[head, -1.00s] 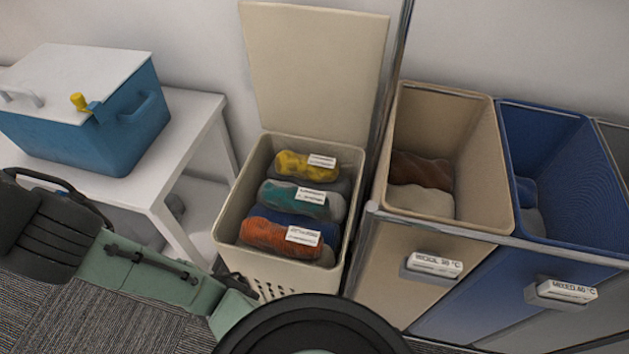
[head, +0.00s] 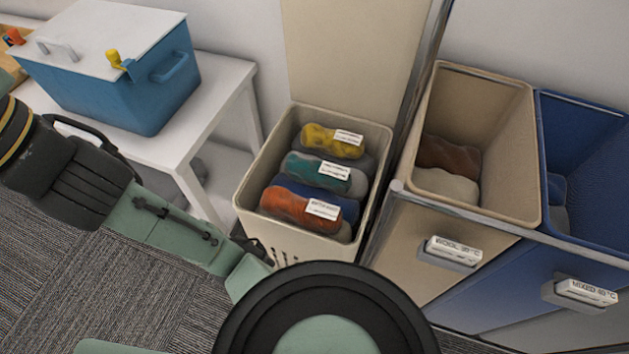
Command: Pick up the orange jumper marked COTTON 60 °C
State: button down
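The orange jumper (head: 287,204) lies rolled up at the front of the open beige hamper (head: 258,232). It carries a white label (head: 323,209), whose print is too small to read. A blue garment (head: 340,202) lies right behind it, with a teal one (head: 310,168) and a yellow one (head: 322,138) further back. Grey cloth shows at their right ends. My green and black arm crosses the lower left and bottom of the head view, in front of the hamper. My gripper does not show.
The hamper's raised lid (head: 345,50) stands behind it. To the right are a beige bin (head: 470,235) marked WOOL and a blue bin (head: 500,290) marked MIXED, behind a metal rail (head: 480,217). A blue box (head: 130,90) stands on a white table (head: 222,85) at the left.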

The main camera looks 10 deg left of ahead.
aim_at(316, 215)
jog(key=j+z, duration=0.15)
jog(key=j, duration=0.4)
jog(key=k+j+z, duration=0.15)
jog(key=j, duration=0.4)
jog(key=j+z, duration=0.1)
jog(key=j, duration=0.45)
jog(key=k+j+z, duration=0.15)
jog(key=j, duration=0.4)
